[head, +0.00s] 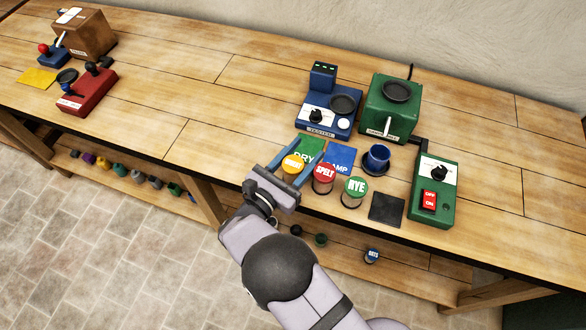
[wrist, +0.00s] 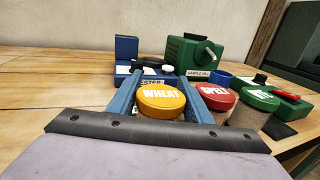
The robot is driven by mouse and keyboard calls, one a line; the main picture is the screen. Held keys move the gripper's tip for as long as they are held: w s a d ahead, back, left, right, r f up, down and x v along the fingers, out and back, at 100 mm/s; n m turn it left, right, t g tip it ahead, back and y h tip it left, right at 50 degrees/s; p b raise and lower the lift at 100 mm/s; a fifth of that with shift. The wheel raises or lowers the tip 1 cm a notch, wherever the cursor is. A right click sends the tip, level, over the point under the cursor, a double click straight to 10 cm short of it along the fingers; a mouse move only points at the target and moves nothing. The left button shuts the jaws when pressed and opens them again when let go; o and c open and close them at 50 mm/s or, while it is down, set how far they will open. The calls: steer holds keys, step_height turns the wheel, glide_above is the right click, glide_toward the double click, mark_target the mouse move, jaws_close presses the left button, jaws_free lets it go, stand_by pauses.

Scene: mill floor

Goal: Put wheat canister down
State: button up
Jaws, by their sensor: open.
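The wheat canister has a yellow lid marked WHEAT (head: 293,165). It stands upright on the bench by the green DRY pad (head: 308,149); I cannot tell whether its base is on the pad. In the wrist view the wheat canister (wrist: 161,98) sits between the two blue fingers. My gripper (head: 304,152) is open around it, with a finger on each side; it also shows in the wrist view (wrist: 160,84). The canister's lower body is mostly hidden.
The red-lidded SPELT canister (head: 324,173) stands close to the right finger, with the green-lidded RYE canister (head: 355,188) beyond. A blue AMP-lettered pad (head: 341,158), blue cup (head: 376,158), blue tester (head: 327,112) and green sample mill (head: 390,108) are nearby.

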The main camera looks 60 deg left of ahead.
steer(key=shift+c, duration=0.4)
steer(key=c, duration=0.9)
steer(key=shift+r, duration=0.1)
step_height(320, 180, up, 10)
steer(key=b, duration=0.2)
